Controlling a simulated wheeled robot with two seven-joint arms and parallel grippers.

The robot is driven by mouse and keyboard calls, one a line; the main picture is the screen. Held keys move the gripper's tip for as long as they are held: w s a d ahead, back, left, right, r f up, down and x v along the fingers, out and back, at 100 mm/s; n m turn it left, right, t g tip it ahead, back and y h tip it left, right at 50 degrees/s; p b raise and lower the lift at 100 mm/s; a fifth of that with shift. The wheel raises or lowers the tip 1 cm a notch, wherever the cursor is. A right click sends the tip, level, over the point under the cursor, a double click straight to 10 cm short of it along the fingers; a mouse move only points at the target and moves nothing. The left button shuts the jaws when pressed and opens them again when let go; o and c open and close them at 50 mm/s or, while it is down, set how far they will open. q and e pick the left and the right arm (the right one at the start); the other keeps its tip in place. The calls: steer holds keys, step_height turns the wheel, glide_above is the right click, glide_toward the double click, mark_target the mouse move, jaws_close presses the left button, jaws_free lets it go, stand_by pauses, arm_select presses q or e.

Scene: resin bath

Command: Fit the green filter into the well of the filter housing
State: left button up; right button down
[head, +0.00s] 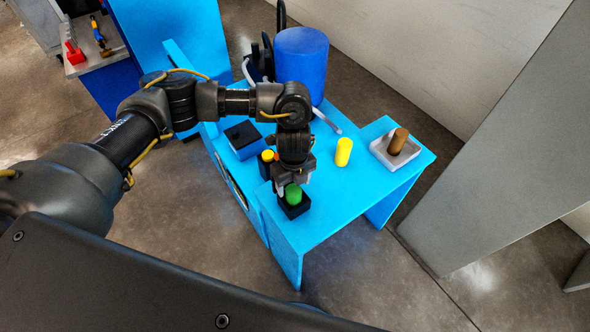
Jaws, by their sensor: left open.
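The green filter (293,194) stands upright in a small black square block (296,210) near the front left edge of the blue table. The block looks like the filter housing, but I cannot tell how deep the filter sits in its well. My left gripper (291,186) points down right over the green filter, with its fingers open around or beside the filter's top. The gripper hides part of the filter's far side. My right gripper is not in view.
A yellow cylinder (343,152) stands on the blue table (325,207). A brown cylinder (398,140) is in a grey tray (379,149). A yellow-topped black piece (265,169), a blue block with a dark top (243,139) and a large blue drum (301,62) stand farther back.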

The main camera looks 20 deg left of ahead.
arm_select(q)
step_height(320, 180, up, 8)
steer(key=shift+r+b, duration=0.2)
steer(key=shift+b, duration=0.2)
stand_by(0.3)
